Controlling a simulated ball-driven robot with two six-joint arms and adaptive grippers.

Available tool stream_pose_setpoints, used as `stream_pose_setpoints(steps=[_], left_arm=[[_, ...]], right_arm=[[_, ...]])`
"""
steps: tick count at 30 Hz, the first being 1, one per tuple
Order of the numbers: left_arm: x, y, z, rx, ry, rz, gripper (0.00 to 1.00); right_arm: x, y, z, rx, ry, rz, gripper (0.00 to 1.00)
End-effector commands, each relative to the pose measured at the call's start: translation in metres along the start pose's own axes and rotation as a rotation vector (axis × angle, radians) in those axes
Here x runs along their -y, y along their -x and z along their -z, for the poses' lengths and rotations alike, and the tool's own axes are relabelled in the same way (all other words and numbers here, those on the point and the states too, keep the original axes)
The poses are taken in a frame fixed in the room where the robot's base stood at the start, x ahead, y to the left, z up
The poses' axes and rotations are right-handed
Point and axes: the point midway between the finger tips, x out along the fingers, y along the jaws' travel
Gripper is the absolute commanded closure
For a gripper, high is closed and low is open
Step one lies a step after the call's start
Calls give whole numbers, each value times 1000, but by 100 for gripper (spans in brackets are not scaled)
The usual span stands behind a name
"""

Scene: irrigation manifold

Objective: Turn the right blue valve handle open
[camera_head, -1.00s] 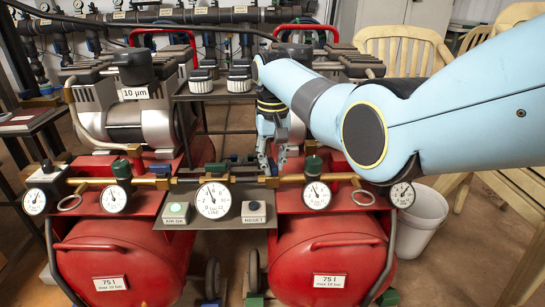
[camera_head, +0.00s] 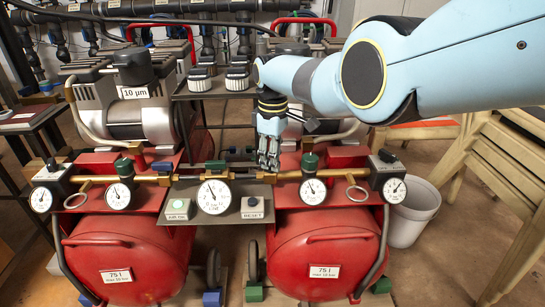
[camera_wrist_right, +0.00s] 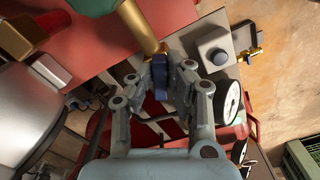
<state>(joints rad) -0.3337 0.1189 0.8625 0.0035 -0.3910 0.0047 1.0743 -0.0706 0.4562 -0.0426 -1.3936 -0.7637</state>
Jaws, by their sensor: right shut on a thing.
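My right gripper (camera_head: 268,163) comes down from above onto the brass pipe, right of the middle gauge. In the right wrist view, my right gripper (camera_wrist_right: 170,85) has its fingers shut on the right blue valve handle (camera_wrist_right: 161,80), one finger on each side of it. The handle stands at the end of a brass pipe (camera_wrist_right: 140,25). In the head view the fingers mostly hide this handle, and its exact angle is hard to tell. The left blue valve handle (camera_head: 162,166) is free on the left part of the pipe. My left gripper is not in view.
Several round gauges line the front, with the large middle gauge (camera_head: 213,197) left of my gripper. A grey RESET box (camera_head: 252,207) and a green-button box (camera_head: 178,208) sit below. The right red tank (camera_head: 315,250) is underneath. A white bucket (camera_head: 412,215) stands right.

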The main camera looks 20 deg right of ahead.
Motion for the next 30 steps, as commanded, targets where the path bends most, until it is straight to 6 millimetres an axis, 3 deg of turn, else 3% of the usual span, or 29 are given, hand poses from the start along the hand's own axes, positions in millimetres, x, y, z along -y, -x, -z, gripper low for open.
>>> stream_pose_setpoints(steps=[15,30], left_arm=[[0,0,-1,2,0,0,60],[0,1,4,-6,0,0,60]], right_arm=[[-4,1,2,-3,381,-3,100],[-4,1,2,-3,480,-3,100]])
